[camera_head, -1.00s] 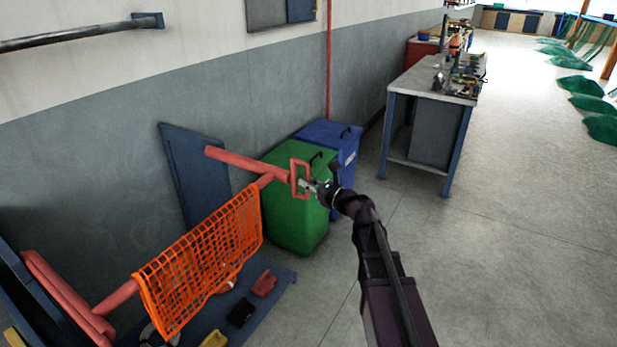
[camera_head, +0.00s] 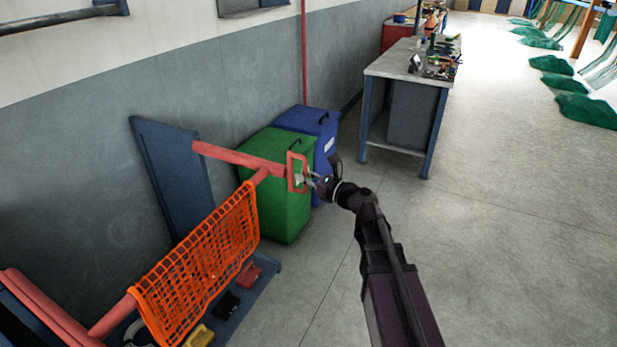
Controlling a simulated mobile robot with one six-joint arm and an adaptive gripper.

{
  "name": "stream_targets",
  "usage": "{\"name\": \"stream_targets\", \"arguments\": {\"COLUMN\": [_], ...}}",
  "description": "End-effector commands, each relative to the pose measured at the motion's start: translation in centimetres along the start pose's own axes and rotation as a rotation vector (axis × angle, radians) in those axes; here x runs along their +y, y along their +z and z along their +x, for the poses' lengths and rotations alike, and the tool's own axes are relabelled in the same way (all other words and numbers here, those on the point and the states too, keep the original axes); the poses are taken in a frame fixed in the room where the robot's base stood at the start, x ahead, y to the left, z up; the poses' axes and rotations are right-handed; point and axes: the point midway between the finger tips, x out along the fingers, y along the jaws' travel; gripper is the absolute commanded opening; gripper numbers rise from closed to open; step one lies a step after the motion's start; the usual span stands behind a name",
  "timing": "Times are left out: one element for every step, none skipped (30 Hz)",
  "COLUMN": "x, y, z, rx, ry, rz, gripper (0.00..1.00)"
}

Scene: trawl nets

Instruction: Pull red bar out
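The red bar (camera_head: 232,157) runs roughly level from in front of the dark blue panel to a rectangular red loop handle (camera_head: 290,172) at its right end. My gripper (camera_head: 305,181) is at the right side of this handle, with its pale fingertips around that side. It looks shut on the handle, though the fingers are small in view. My arm reaches up to it from the lower right. A second red bar joins the red bar near the handle, and an orange net (camera_head: 200,265) hangs over it.
A dark blue panel (camera_head: 172,180) stands behind the bar's left end. A green bin (camera_head: 285,205) and a blue bin (camera_head: 322,130) stand close behind the handle. A workbench (camera_head: 405,70) stands further back. Open floor (camera_head: 510,220) lies to the right.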

Motion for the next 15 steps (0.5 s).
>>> {"name": "stream_targets", "arguments": {"x": [0.11,0.12,0.14,0.15,0.15,0.15,0.15,0.15,0.15,0.15,0.15,0.15,0.15,0.15,0.14], "y": [0.01,0.00,0.00,0.00,-0.01,-0.01,-0.01,-0.01,-0.02,-0.02,-0.02,-0.02,-0.02,-0.02,-0.02], "z": [0.04,0.05,0.05,0.06,0.06,0.06,0.06,0.06,0.06,0.07,0.07,0.05,0.03,-0.01,-0.09], "rx": [0.000,0.000,0.000,0.000,0.000,0.001,0.001,0.001,0.001,0.001,0.001,0.001,0.001,0.001,0.001], "ry": [0.002,0.002,0.002,0.002,0.002,0.002,0.002,0.002,0.002,0.002,0.002,0.002,0.002,0.002,0.001], "rz": [0.000,0.000,0.000,0.000,0.000,0.000,0.000,0.000,0.000,0.000,0.000,-0.001,-0.001,-0.001,-0.001], "gripper": [0.45,0.54,0.54,0.54,0.54,0.54,0.54,0.54,0.54,0.54,0.54,0.54,0.54,0.54,0.54]}}
